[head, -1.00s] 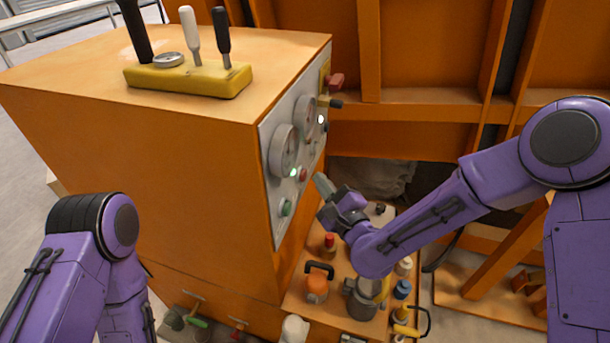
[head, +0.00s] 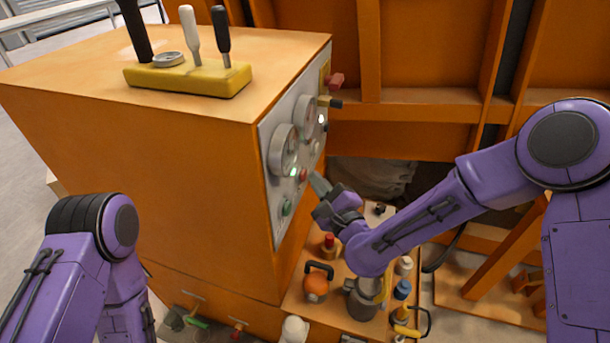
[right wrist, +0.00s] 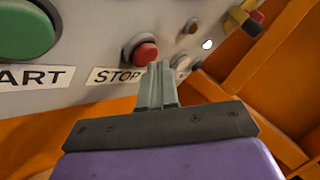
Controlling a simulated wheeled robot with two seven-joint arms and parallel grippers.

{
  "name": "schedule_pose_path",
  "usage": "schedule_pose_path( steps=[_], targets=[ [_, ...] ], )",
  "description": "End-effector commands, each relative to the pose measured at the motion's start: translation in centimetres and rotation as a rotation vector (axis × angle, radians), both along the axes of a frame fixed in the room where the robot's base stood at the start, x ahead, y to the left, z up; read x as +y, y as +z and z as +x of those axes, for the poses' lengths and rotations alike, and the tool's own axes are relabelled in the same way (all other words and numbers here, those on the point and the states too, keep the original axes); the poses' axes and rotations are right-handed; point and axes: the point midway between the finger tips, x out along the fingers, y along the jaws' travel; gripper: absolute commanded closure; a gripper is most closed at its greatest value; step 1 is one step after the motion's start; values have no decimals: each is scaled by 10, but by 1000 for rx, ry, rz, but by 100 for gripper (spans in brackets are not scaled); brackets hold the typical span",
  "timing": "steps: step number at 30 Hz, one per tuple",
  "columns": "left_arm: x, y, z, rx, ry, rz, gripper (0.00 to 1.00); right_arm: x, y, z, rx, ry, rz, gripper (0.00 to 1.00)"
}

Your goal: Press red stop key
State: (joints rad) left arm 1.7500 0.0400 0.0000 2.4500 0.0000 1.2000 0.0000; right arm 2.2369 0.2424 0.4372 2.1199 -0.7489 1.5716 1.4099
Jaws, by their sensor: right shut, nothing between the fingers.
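The red stop key (right wrist: 145,54) is a round button on the grey control panel (right wrist: 100,25), above a label reading STOP (right wrist: 115,76). In the head view the stop key (head: 303,175) is small, low on the panel's right part. My right gripper (head: 319,184) is shut and empty, its fingertips close to the panel just beside the key. In the right wrist view the fingertips (right wrist: 158,68) overlap the key's lower right edge; I cannot tell whether they touch it. Only my left arm's links show at lower left; the left gripper is out of view.
The green start button (right wrist: 25,32) sits left of the stop key. Gauges (head: 283,150) are above it. A red-handled valve (head: 335,81) juts from the panel's far edge. Below the right arm, a shelf holds an orange kettlebell-like item (head: 316,287) and several bottles. Levers stand on the cabinet (head: 110,75).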

Motion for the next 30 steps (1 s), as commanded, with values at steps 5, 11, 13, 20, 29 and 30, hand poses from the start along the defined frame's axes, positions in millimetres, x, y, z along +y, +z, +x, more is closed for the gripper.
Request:
schedule_pose_path(
  steps=[5, 11, 13, 20, 29, 30],
  targets=[
    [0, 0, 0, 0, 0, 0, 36, 2, 0, 1, 0, 0, -1, 100],
    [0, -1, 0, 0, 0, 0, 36, 4, 0, 2, 0, 0, 0, 100],
    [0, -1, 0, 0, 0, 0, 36, 5, 0, 2, 0, 0, 0, 100],
    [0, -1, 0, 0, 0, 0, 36, 8, 0, 3, 0, 1, 0, 100],
    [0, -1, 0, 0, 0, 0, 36, 8, 0, 3, -1, 2, 0, 100],
    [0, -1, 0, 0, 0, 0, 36, 7, 0, 3, 0, 1, 0, 100]
  ],
)
